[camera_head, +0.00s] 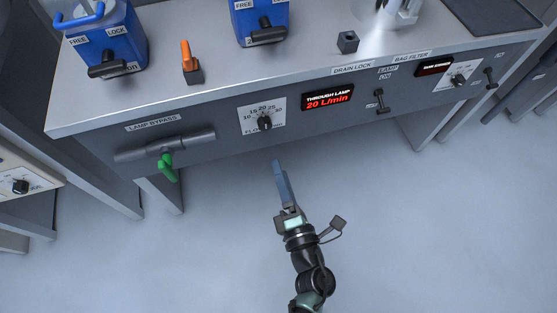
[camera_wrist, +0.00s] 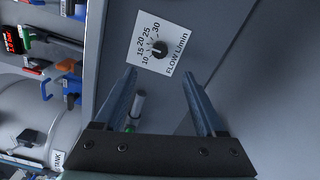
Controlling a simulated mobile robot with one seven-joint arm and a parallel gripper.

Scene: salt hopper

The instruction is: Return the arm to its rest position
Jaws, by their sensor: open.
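My gripper (camera_head: 277,165) is in front of the grey bench panel, over the open floor, with my arm reaching up from the bottom of the head view. In the wrist view my gripper (camera_wrist: 162,72) shows two parted fingers with nothing held between them. The flow dial (camera_head: 264,124) is above and left of the fingertips in the head view. The dial (camera_wrist: 159,48) also shows just beyond the fingertips in the wrist view, apart from them. A grey pipe end (camera_wrist: 138,100) shows between the fingers, farther off.
The lamp bypass pipe with a green handle (camera_head: 167,167) juts from the panel at left. A display (camera_head: 327,97) reads 20 L/min. Blue containers (camera_head: 108,42) and an orange-handled switch (camera_head: 189,62) stand on the bench. The floor (camera_head: 420,230) at right is clear.

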